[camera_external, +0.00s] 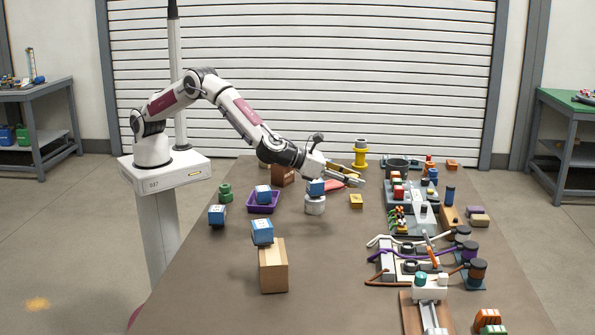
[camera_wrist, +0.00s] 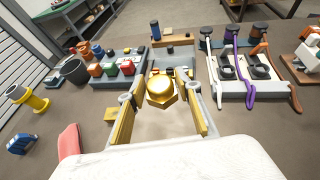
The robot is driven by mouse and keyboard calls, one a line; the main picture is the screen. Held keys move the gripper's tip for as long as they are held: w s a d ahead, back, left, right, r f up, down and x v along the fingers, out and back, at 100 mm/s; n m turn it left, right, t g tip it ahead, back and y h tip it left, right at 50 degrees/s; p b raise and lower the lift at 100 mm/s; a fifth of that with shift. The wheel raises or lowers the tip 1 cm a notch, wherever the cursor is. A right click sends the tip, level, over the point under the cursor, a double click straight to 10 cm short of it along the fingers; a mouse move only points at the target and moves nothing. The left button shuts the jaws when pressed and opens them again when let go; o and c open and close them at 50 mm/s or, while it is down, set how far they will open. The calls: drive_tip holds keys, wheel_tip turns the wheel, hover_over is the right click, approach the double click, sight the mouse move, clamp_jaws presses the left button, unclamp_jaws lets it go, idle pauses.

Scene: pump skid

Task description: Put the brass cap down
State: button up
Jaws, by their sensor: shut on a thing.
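The brass cap (camera_wrist: 161,90) is a shiny gold hexagonal piece with a round top. In the wrist view it sits between the two fingers of my gripper (camera_wrist: 162,100), which is shut on it. In the external view my gripper (camera_external: 352,179) is held above the table, left of the grey fixture. The cap is too small to make out clearly there.
A grey fixture with coloured blocks (camera_external: 405,192) stands right of my gripper, with a cable fixture (camera_external: 405,262) nearer the camera. A yellow block (camera_external: 356,201) lies on the table (camera_external: 340,270) below my gripper. A yellow flanged pipe (camera_external: 360,155) stands behind. The table's front middle is clear.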

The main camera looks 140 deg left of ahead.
drive_tip(key=w+d+r+m+t+h, duration=0.1)
drive_tip(key=w+d+m+t, duration=0.15)
drive_tip(key=d, duration=0.45)
drive_tip(key=w+d+r+m+t+h, duration=0.1)
drive_tip(key=w+d, duration=0.3)
drive_tip(key=d, duration=0.4)
drive_tip(key=m+t+h, duration=0.3)
drive_tip(key=m+h, duration=0.5)
drive_tip(key=h, duration=0.1)
hover_over(207, 306)
wheel_tip(207, 306, down, 6)
drive_tip(key=shift+w+f, duration=0.1)
drive_tip(key=shift+f, duration=3.1)
drive_tip(key=shift+f, duration=1.9)
